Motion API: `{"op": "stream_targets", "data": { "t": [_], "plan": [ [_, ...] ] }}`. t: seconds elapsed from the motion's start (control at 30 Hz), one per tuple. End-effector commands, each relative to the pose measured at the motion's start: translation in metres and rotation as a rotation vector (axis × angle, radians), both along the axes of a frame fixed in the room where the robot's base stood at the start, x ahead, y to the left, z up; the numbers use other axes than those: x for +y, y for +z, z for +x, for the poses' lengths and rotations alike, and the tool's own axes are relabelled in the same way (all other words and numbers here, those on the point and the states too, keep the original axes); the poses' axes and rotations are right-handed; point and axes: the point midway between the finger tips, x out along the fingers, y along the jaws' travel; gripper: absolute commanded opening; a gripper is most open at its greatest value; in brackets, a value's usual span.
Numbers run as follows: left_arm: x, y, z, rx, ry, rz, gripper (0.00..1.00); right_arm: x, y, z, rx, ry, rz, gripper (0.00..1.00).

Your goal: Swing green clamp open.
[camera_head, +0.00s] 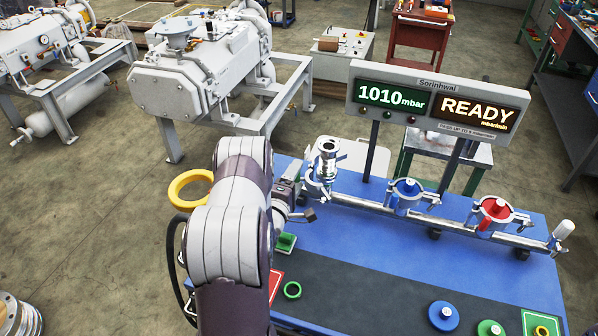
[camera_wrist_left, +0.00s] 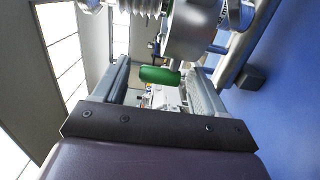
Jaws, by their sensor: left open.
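In the left wrist view, the green handle (camera_wrist_left: 160,75) of a clamp lies crosswise between the tips of my open left gripper (camera_wrist_left: 161,72). I cannot tell whether the fingers touch it. A silver clamp body and pipe (camera_wrist_left: 192,30) are just beyond it. In the head view, my left gripper (camera_head: 298,197) is beside the leftmost port (camera_head: 322,160) of the metal manifold. My arm and gripper hide the green clamp there. My right gripper is not in view.
The blue table (camera_head: 390,255) carries the manifold with a blue port (camera_head: 407,188) and a red port (camera_head: 495,208). A gauge display (camera_head: 440,100) reads 1010 mbar and READY.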

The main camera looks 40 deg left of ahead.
Motion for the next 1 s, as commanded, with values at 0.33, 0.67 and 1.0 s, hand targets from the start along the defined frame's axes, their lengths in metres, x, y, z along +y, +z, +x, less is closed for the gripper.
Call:
{"op": "stream_targets", "data": {
  "t": [0.33,0.67,1.0],
  "plan": [
    [0.004,0.000,0.015,0.001,0.001,0.000,0.71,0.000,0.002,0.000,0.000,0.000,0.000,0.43],
    [0.004,0.000,0.015,0.001,0.000,0.000,0.00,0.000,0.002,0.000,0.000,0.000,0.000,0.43],
    [0.015,-0.002,0.019,-0.003,-0.211,0.001,0.00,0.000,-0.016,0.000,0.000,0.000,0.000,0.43]
  ]
}}
